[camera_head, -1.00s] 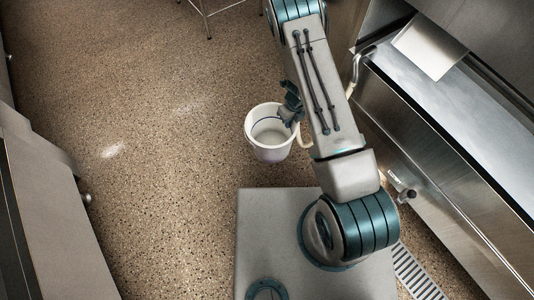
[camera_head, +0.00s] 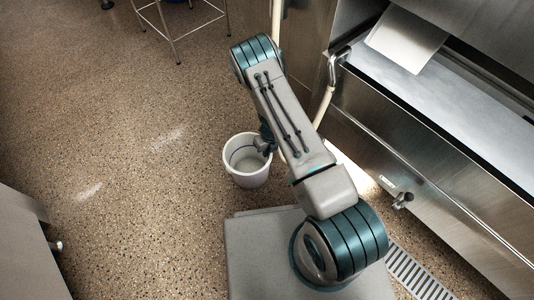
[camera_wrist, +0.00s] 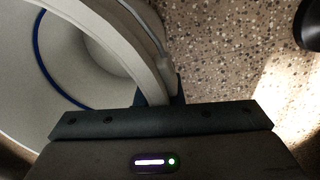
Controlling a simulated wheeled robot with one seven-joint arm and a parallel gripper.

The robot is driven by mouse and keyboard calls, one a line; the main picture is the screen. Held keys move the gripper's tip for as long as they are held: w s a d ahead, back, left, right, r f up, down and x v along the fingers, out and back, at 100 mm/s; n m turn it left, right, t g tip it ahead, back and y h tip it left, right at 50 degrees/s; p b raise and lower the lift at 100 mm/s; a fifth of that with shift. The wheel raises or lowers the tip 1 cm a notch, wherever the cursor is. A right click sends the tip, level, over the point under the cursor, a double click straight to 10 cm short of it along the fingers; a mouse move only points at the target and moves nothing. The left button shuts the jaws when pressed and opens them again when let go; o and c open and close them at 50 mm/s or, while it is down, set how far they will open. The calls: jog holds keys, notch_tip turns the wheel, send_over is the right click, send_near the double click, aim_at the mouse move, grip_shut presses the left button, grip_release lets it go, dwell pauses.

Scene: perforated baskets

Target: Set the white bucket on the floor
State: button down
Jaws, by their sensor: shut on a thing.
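The white bucket (camera_head: 247,176) is in the head view, just left of my arm, upright or nearly so, with its open top facing up. A blue line runs around its inside. My gripper (camera_head: 264,143) is at the bucket's right rim, partly hidden by my arm. In the wrist view the bucket (camera_wrist: 60,85) fills the left side, and its rim runs into my gripper (camera_wrist: 160,97), which is shut on it. The speckled floor (camera_head: 120,150) lies below. I cannot tell whether the bucket's base touches it.
A steel counter (camera_head: 430,150) with a tap handle (camera_head: 402,200) stands along the right. A floor drain grate (camera_head: 415,275) lies at its foot. A metal-legged stand (camera_head: 178,38) is at the top. A grey cabinet (camera_head: 25,250) is at the lower left. Open floor lies left of the bucket.

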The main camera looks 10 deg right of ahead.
jog(key=shift+f, duration=0.1)
jog(key=c, duration=1.6)
grip_release()
jog(key=shift+f, duration=0.1)
jog(key=shift+o, duration=0.2)
